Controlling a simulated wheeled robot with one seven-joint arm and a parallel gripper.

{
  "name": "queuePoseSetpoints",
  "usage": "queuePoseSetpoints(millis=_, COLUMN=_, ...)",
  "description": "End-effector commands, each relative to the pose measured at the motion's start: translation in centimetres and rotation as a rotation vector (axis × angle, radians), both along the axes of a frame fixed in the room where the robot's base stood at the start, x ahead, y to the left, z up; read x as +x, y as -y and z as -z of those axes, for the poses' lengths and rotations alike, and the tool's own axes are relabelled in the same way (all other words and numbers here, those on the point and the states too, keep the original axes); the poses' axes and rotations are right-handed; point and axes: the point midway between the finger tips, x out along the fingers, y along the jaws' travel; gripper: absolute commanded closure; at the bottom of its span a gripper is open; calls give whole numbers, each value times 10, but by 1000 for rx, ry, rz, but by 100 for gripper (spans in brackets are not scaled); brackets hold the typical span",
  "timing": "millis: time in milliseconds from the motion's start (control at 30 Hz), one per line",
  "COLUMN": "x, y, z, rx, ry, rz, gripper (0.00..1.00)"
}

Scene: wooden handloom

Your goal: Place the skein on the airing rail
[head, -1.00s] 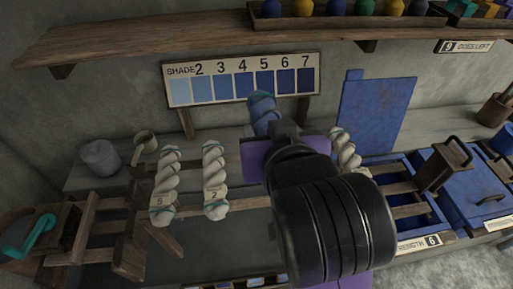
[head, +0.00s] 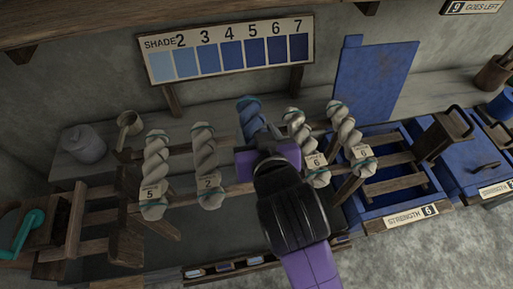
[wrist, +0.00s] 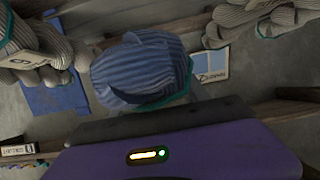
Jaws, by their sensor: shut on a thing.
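The blue skein (head: 250,118) is held by my gripper (head: 264,146), in the gap between white skeins over the airing rail (head: 180,149). The rail is a pair of wooden bars. In the wrist view the blue skein (wrist: 145,68) shows as a ribbed blue loop with a teal tie, just beyond the purple gripper body (wrist: 190,148). My gripper is shut on it. The skein's lower part is hidden behind my gripper in the head view, so I cannot tell whether it touches the bars.
White skeins tagged 5 (head: 155,170) and 2 (head: 205,160) hang to the left. Two more white skeins (head: 298,140) (head: 345,132) hang close on the right. A blue vat (head: 385,205) marked strength 6 stands further right. The shade chart (head: 228,52) stands behind.

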Motion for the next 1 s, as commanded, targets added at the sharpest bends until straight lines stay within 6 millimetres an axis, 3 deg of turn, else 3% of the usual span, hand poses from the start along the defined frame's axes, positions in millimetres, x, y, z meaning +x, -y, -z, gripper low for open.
queuePoseSetpoints(millis=500, x=0, y=0, z=59, rx=-2, ry=-1, rz=0, gripper=95)
queuePoseSetpoints(millis=967, x=0, y=0, z=68, rx=1, ry=2, rz=0, gripper=95)
queuePoseSetpoints(millis=1000, x=0, y=0, z=68, rx=0, ry=1, rz=0, gripper=42)
